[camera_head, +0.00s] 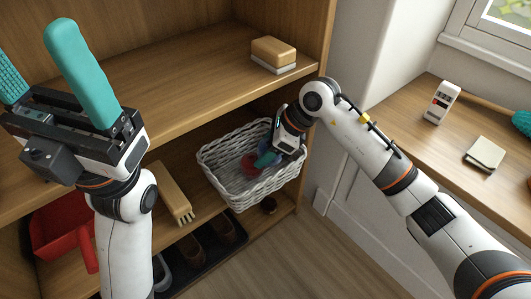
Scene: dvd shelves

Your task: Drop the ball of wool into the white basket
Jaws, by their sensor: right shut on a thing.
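The white basket (225,192) stands on the lower shelf, woven and open at the top. My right gripper (258,160) reaches down into it from the right, its teal fingers inside the rim. It is shut on a small, dark red thing, which looks like the ball of wool (247,165); the fingers partly hide it. I cannot tell whether it touches the basket's floor. My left gripper (45,78) is open and empty at the upper left, fingers pointing up, away from the basket.
A brush (274,52) lies on the upper shelf. A long-handled brush (174,196) and a red dustpan (60,225) lie left of the basket. Shoes (222,228) stand on a dark mat. A white device (441,103) and a notepad (484,154) lie on the right counter.

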